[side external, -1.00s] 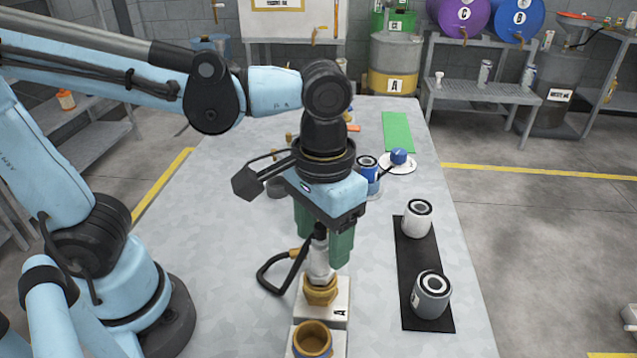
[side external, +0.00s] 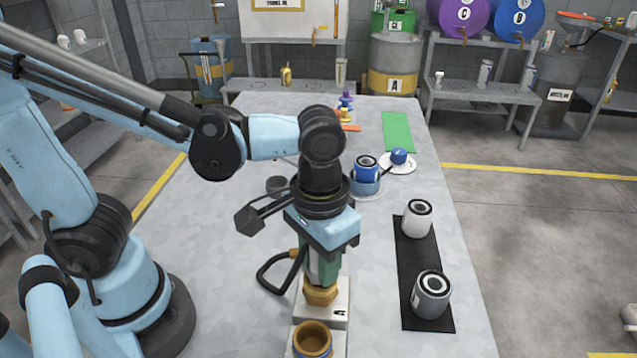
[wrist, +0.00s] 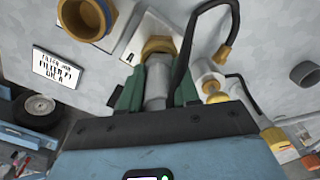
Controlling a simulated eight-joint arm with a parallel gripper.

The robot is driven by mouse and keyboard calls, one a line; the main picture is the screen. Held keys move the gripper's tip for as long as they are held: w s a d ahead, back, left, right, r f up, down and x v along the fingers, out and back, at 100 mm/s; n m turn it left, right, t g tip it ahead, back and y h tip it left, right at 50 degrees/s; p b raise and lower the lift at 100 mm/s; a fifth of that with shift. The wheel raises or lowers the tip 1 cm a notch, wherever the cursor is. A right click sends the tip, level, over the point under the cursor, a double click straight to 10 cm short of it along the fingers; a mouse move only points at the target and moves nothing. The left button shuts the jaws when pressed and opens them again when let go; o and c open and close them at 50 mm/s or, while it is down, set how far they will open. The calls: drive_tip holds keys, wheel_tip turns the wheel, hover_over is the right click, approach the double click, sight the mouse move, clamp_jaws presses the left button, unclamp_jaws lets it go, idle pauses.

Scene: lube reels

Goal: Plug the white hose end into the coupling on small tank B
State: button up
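My gripper (side external: 322,272) points down over the block marked A (side external: 340,313), its green fingers close together. In the wrist view, the fingers (wrist: 157,92) flank a pale grey-white cylinder, the white hose end (wrist: 157,80), and appear to touch both sides. The hose end sits upright at the brass coupling (wrist: 158,46) on block A; the fingers mostly hide it in the side view. A black hose (side external: 270,275) loops to the left. In front is an open, empty brass coupling (side external: 312,339) with blue below its rim; no B label is readable there.
A black mat (side external: 407,260) with a white canister (side external: 418,219) and a grey canister (side external: 431,294) lies to the right. A blue canister (side external: 366,168) and a white plate (side external: 397,168) stand behind. A sign (wrist: 58,67) shows in the wrist view.

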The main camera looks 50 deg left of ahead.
clamp_jaws()
drive_tip(key=shift+r, duration=0.15)
drive_tip(key=shift+r, duration=0.9)
wheel_tip(320, 180, up, 2)
drive_tip(key=shift+r, duration=0.1)
drive_tip(key=s+d+r, duration=0.5)
drive_tip(key=s+r, duration=0.1)
drive_tip(key=s, duration=0.4)
drive_tip(key=shift+w+d+f+n, duration=0.3)
drive_tip(key=shift+w+f+n, duration=0.35)
drive_tip(key=shift+f, duration=1.05)
drive_tip(key=shift+w+d+f+n, duration=0.35)
drive_tip(key=shift+f+n, duration=0.55)
drive_tip(key=shift+f, duration=0.75)
drive_tip(key=shift+w+d+f+n, duration=0.2)
drive_tip(key=shift+w+f+n, duration=0.5)
drive_tip(key=shift+f, duration=1)
